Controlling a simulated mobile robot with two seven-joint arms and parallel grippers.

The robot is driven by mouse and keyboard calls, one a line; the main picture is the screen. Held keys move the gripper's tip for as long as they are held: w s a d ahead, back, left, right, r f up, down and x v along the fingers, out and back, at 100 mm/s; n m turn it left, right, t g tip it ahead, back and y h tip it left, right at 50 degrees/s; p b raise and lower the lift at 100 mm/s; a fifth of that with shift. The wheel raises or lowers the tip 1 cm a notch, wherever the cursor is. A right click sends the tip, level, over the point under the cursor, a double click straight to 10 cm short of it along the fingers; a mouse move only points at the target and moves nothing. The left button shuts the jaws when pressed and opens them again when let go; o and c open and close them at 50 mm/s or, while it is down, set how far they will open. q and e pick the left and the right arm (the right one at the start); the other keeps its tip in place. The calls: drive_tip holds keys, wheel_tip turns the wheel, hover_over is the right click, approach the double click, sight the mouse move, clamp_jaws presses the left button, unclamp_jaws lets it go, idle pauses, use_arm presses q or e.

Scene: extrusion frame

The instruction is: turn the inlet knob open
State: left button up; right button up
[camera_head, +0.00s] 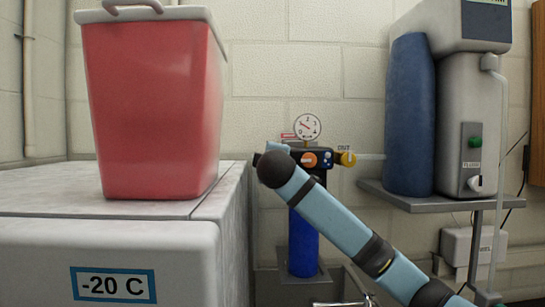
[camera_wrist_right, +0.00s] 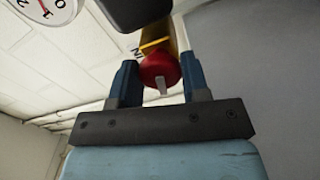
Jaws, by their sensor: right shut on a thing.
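The inlet knob (camera_wrist_right: 158,69) is round and red with a white mark on its face, in the right wrist view. It sits on a yellow stem. My right gripper (camera_wrist_right: 160,75) is shut on it, one blue finger on each side. The white mark points roughly down in that view. In the head view, my right gripper (camera_head: 278,149) is at the left end of the dark valve block (camera_head: 326,158), and my wrist hides the inlet knob there. My left gripper is not in view.
A gauge (camera_head: 307,126) tops the block, with an orange knob (camera_head: 309,160) in front and a yellow outlet knob (camera_head: 347,159) at right. A blue cylinder (camera_head: 303,245) stands below. A red container (camera_head: 150,110) sits on the freezer at left. A shelf unit (camera_head: 467,120) stands right.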

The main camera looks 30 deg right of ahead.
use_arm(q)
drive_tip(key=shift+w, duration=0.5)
use_arm(e)
drive_tip(key=shift+n, duration=1.3)
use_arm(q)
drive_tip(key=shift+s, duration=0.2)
use_arm(e)
drive_tip(key=o, duration=0.9)
use_arm(q)
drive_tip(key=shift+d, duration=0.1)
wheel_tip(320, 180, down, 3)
drive_tip(key=b, duration=0.4)
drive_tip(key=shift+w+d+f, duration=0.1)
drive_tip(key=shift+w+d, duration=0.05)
use_arm(e)
drive_tip(key=v, duration=1.3)
drive_tip(key=shift+s, duration=0.35)
